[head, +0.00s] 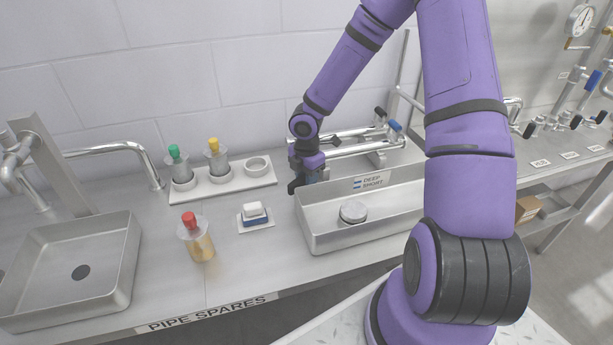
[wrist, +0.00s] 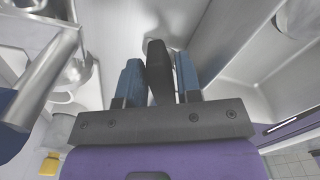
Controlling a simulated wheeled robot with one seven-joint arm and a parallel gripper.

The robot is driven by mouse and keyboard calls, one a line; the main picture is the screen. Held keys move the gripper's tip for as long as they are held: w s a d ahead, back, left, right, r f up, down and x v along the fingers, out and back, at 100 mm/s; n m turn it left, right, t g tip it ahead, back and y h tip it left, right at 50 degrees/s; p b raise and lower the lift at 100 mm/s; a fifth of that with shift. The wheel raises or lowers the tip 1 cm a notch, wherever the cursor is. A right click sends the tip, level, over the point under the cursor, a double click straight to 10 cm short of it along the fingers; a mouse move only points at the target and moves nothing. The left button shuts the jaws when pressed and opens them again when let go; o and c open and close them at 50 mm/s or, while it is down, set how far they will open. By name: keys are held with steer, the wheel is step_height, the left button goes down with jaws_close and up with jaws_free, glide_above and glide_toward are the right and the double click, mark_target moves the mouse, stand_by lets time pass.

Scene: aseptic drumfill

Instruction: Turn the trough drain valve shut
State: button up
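The steel trough (head: 315,240) stands on the bench, right of centre in the head view. My gripper (head: 309,176) is low at the trough's back left corner. In the wrist view, my gripper (wrist: 158,80) has its two blue-padded fingers on either side of a black lever handle (wrist: 158,66), which appears to be the drain valve's. Narrow gaps seem to show on both sides of the handle, so the fingers look open around it. The valve body is mostly hidden behind my gripper in the head view, and the handle's exact angle is hard to tell there.
Steel pipes with a blue handle (head: 395,126) and a black handle (head: 380,112) run behind the trough. A round lidded piece (head: 353,211) sits inside it. Left are a sponge block (head: 254,210), a red-capped bottle (head: 196,238), a bottle rack (head: 225,183) and a sink (head: 122,270).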

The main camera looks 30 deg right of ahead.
jaws_close()
steer(key=shift+s+m, duration=0.25)
steer(key=shift+m, duration=1.15)
steer(key=shift+s+m, duration=0.25)
steer(key=shift+m, duration=1.15)
jaws_free()
step_height(320, 180, up, 11)
